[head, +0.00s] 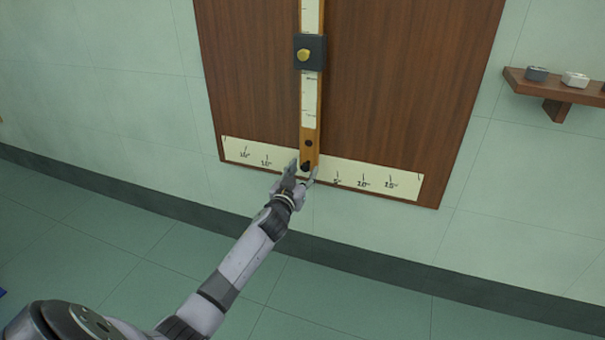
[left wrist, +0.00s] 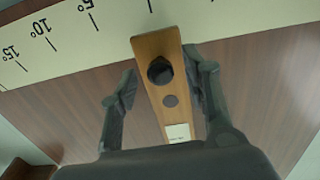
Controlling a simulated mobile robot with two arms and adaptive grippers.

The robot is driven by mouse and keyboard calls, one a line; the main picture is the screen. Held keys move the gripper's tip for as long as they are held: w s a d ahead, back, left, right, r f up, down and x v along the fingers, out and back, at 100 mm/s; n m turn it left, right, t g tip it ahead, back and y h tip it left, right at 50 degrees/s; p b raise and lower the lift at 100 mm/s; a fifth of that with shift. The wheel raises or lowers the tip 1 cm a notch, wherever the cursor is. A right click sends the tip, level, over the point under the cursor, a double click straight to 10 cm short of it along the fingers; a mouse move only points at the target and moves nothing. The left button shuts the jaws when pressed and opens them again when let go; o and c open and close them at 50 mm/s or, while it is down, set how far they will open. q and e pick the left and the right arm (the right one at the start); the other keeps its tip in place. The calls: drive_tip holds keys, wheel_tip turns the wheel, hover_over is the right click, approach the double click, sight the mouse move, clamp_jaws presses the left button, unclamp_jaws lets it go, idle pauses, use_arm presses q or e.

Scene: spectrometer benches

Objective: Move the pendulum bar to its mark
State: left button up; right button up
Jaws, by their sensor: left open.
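The pendulum bar (head: 311,137) is a narrow wooden strip with a pale scale, hanging upright on a dark wooden board (head: 390,90). A dark block with a yellow knob (head: 303,55) sits higher on the bar. A pale angle scale (head: 375,179) runs along the board's lower edge, and the bar's lower end lies over its middle. My left gripper (head: 306,175) is at that lower end. In the left wrist view, its open fingers stand on either side of the bar (left wrist: 154,50), with a black knob (left wrist: 160,70) between them. My right gripper is not in view.
A small wooden shelf (head: 565,90) with a dark and a white small item juts from the wall at the right. The green tiled floor (head: 350,300) below the board is clear. A dark skirting strip runs along the wall's foot.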

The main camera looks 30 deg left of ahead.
use_arm(q)
drive_tip(key=shift+c, duration=0.2)
clamp_jaws()
idle(0.3)
idle(0.3)
